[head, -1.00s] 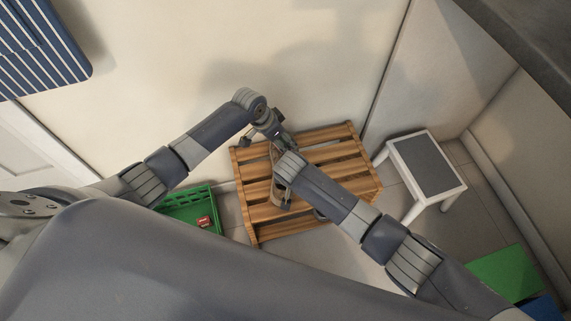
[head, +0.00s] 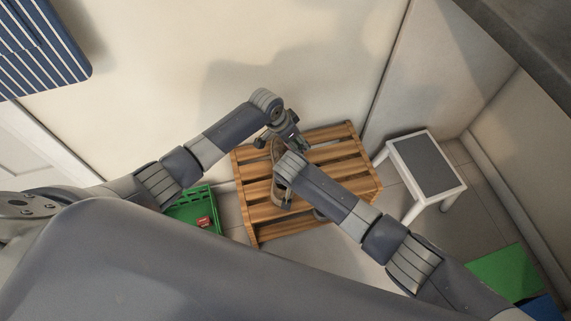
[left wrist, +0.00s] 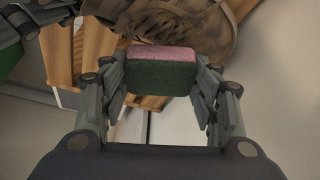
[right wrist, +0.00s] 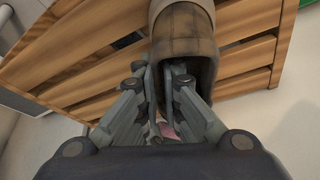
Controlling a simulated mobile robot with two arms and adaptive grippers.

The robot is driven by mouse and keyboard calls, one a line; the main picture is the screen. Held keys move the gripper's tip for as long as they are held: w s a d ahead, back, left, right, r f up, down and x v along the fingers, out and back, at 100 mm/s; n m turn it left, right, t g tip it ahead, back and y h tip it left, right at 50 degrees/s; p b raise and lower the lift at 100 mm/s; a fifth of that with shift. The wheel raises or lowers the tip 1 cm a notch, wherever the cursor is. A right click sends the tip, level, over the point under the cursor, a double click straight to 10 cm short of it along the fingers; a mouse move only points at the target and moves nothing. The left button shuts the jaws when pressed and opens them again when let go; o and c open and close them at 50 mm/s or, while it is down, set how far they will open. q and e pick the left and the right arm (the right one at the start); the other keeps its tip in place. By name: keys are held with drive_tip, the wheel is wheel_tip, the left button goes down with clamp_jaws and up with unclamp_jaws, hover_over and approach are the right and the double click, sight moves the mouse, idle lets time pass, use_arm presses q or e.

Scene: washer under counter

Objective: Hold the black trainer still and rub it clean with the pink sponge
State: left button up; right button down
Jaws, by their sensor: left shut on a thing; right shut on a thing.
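The trainer (head: 281,188) lies on the slatted wooden stand and looks brown and grey rather than black. It also shows in the left wrist view (left wrist: 185,22) and the right wrist view (right wrist: 184,38). My right gripper (right wrist: 160,75) is shut on the trainer's wall at its opening; in the head view its own wrist hides it. My left gripper (head: 288,138) is shut on the sponge (left wrist: 162,68), which is pink with a dark green layer. The sponge is close to the trainer; I cannot tell whether they touch.
The wooden stand (head: 335,155) is against the wall. A green crate (head: 190,212) with a small red item (head: 204,222) is to its left. A white step stool (head: 428,165) with a grey top is to its right. Green and blue boxes (head: 505,272) are at the lower right.

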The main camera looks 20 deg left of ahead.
sight(283, 143)
use_arm(q)
drive_tip(key=shift+a, duration=0.1)
use_arm(e)
drive_tip(key=shift+a, duration=0.1)
use_arm(q)
drive_tip(key=shift+s+a+f, duration=0.1)
drive_tip(key=shift+s+a, duration=0.1)
drive_tip(key=shift+a, duration=0.8)
drive_tip(key=shift+s+a+f, duration=0.1)
drive_tip(key=shift+s+a, duration=0.05)
drive_tip(key=shift+a, duration=0.8)
drive_tip(key=shift+w+d+r, duration=0.1)
drive_tip(key=shift+w+d, duration=0.1)
drive_tip(key=shift+d, duration=0.85)
drive_tip(key=shift+w+d+r, duration=0.1)
drive_tip(key=shift+w+d, duration=0.1)
drive_tip(key=shift+d, duration=0.8)
drive_tip(key=shift+a, duration=0.15)
drive_tip(key=shift+s+a+f, duration=0.1)
drive_tip(key=shift+s+a, duration=0.1)
drive_tip(key=shift+a, duration=0.8)
drive_tip(key=shift+s+a+f, duration=0.1)
drive_tip(key=shift+s+a, duration=0.1)
drive_tip(key=shift+a, duration=0.75)
